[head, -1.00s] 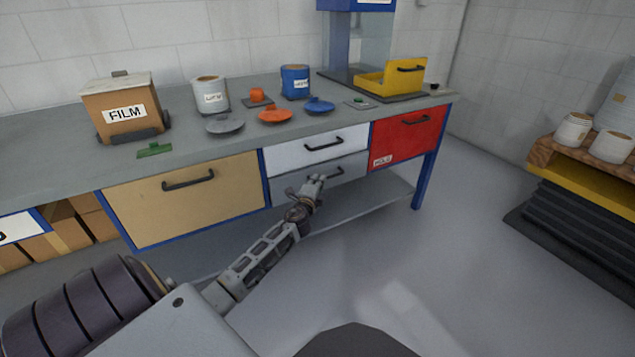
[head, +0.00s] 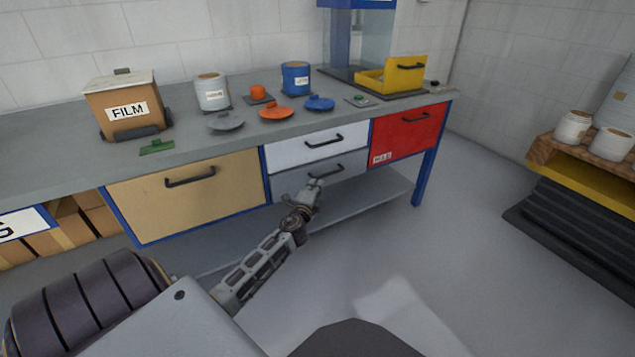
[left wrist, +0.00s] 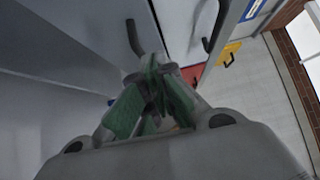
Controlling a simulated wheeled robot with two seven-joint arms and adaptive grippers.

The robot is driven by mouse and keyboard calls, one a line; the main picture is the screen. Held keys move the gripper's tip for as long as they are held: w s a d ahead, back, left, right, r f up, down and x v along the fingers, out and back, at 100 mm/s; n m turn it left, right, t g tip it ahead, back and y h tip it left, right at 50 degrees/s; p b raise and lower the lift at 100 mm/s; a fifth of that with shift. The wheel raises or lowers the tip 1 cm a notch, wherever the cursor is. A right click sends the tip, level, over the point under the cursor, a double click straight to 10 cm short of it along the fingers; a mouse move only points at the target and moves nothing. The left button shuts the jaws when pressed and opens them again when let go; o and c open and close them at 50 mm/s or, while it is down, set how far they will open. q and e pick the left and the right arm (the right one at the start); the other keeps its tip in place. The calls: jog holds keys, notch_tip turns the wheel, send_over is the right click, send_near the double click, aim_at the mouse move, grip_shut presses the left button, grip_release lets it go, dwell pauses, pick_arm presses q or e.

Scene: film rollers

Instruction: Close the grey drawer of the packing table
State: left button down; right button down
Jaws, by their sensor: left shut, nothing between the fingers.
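The grey drawer (head: 346,167) is in the packing table, directly below the white drawer (head: 290,158). Its front looks nearly level with the drawers around it; I cannot tell whether a small gap remains. My left gripper (head: 317,184) is shut and empty, at the grey drawer's front just below its dark handle (head: 322,169), and covers part of that front. I cannot tell whether it touches. In the left wrist view the green-padded fingers (left wrist: 155,85) are together, with a dark handle (left wrist: 134,38) just beyond them. My right gripper is out of view.
A tan drawer (head: 230,195) is left of the grey one and a red drawer (head: 405,140) right. A low shelf (head: 385,190) runs beneath. Lids, pots and a FILM box (head: 128,92) stand on the tabletop. The floor (head: 480,270) to the right is clear.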

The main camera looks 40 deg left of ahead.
pick_arm(q)
jog(key=v, duration=0.5)
jog(key=shift+s+d+p, duration=0.1)
jog(key=shift+s+p, duration=0.1)
jog(key=shift+p, duration=0.2)
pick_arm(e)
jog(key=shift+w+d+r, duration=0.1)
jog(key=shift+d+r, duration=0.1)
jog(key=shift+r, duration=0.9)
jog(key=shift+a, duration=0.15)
